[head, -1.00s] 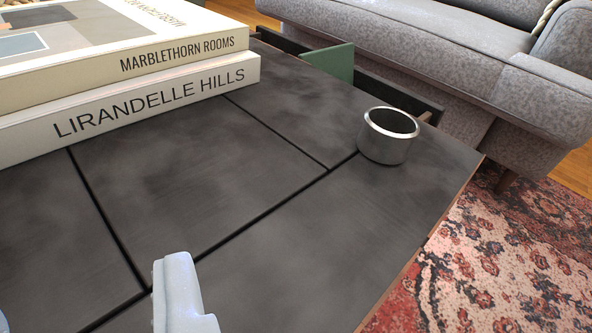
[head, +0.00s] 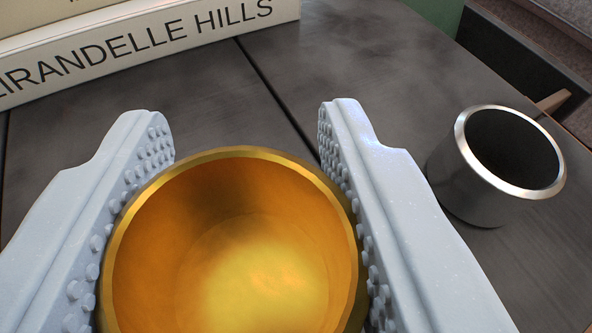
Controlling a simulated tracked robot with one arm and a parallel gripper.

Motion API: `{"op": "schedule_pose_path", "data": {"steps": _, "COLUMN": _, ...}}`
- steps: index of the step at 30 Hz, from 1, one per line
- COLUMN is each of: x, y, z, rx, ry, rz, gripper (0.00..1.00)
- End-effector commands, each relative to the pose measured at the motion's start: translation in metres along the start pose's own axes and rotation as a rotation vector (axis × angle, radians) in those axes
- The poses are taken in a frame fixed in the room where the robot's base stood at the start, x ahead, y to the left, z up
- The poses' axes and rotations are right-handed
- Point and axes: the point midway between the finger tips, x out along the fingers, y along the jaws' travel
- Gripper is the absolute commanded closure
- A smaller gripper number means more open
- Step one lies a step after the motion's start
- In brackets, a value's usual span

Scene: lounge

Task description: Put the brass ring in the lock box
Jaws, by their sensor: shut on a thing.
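The brass ring (head: 235,235), a shiny gold round piece with a thick rim, is between the two pale, studded fingers of my gripper (head: 245,125). The gripper is shut on it, a finger on each side. The ring's opening faces the camera, and its lower part is cut off by the frame's bottom edge. I cannot tell whether it touches the table. I cannot pick out a lock box in this view.
A silver cup-like ring (head: 462,192) stands on the dark tabletop (head: 330,55), close right of my right finger. Books (head: 140,45) lie at the back left.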

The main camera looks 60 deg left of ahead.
Motion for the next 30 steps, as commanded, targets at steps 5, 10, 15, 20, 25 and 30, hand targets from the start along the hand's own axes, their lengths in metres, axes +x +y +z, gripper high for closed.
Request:
{"op": "schedule_pose_path", "data": {"steps": 5, "x": 0.008, "y": 0.000, "z": 0.027, "rx": 0.003, "ry": 0.000, "rz": 0.001, "gripper": 0.83}}
{"op": "schedule_pose_path", "data": {"steps": 10, "x": 0.009, "y": -0.001, "z": 0.030, "rx": 0.003, "ry": 0.000, "rz": 0.000, "gripper": 0.83}}
{"op": "schedule_pose_path", "data": {"steps": 15, "x": 0.009, "y": -0.001, "z": 0.030, "rx": 0.002, "ry": 0.001, "rz": 0.000, "gripper": 0.83}}
{"op": "schedule_pose_path", "data": {"steps": 20, "x": 0.010, "y": -0.001, "z": 0.034, "rx": 0.002, "ry": 0.001, "rz": -0.001, "gripper": 0.51}}
{"op": "schedule_pose_path", "data": {"steps": 25, "x": 0.010, "y": -0.001, "z": 0.033, "rx": 0.002, "ry": 0.001, "rz": -0.001, "gripper": 0.38}}
{"op": "schedule_pose_path", "data": {"steps": 30, "x": 0.010, "y": -0.001, "z": 0.033, "rx": 0.002, "ry": 0.001, "rz": 0.000, "gripper": 0.38}}
